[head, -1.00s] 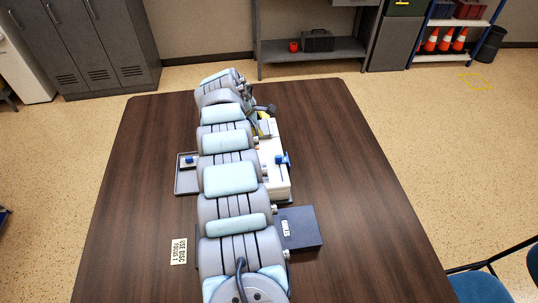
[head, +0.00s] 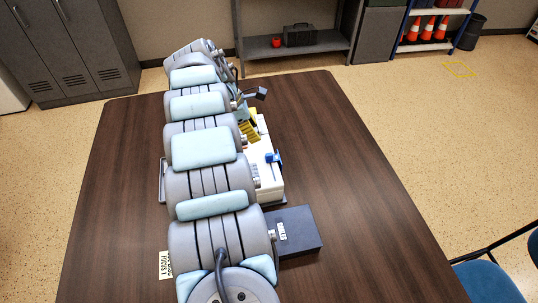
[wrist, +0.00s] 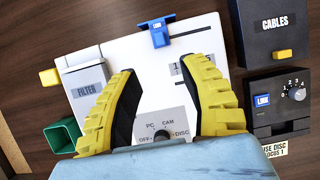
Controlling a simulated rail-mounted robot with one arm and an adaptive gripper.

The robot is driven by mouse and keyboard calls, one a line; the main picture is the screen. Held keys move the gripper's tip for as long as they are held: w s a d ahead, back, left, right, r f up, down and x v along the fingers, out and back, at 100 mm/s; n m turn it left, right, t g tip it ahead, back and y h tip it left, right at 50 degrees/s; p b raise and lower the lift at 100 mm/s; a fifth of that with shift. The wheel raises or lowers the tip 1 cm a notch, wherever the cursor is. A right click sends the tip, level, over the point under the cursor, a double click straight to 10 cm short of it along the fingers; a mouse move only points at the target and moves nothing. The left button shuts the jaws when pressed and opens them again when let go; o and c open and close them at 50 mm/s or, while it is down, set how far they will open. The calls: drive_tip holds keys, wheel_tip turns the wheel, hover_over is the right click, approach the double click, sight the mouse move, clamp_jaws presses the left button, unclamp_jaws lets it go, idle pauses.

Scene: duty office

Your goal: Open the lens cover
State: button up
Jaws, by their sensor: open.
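A white device (wrist: 150,70) lies under my gripper in the wrist view, with a blue fitting (wrist: 157,32) at its top edge and a selector knob (wrist: 162,135) marked OFF, PC, CAM and DISC. I cannot tell for sure which part is the lens cover. My gripper (wrist: 162,67) is open and empty, its yellow fingers spread over the device's middle and short of the blue fitting. In the head view the device (head: 268,186) and its blue fitting (head: 274,158) show right of my arm, which hides the rest; the yellow fingers (head: 249,130) show beyond.
A FILTER part (wrist: 86,84) with a yellow tab and a green open box (wrist: 63,134) stand left in the wrist view. A CABLES box (wrist: 276,30) and a dark LINK unit (wrist: 280,102) with a dial stand right. The table's right side (head: 350,180) is clear.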

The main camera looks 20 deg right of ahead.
sight(269, 154)
drive_tip(key=b+x, duration=0.3)
drive_tip(key=x, duration=1)
drive_tip(key=shift+f, duration=0.25)
clamp_jaws()
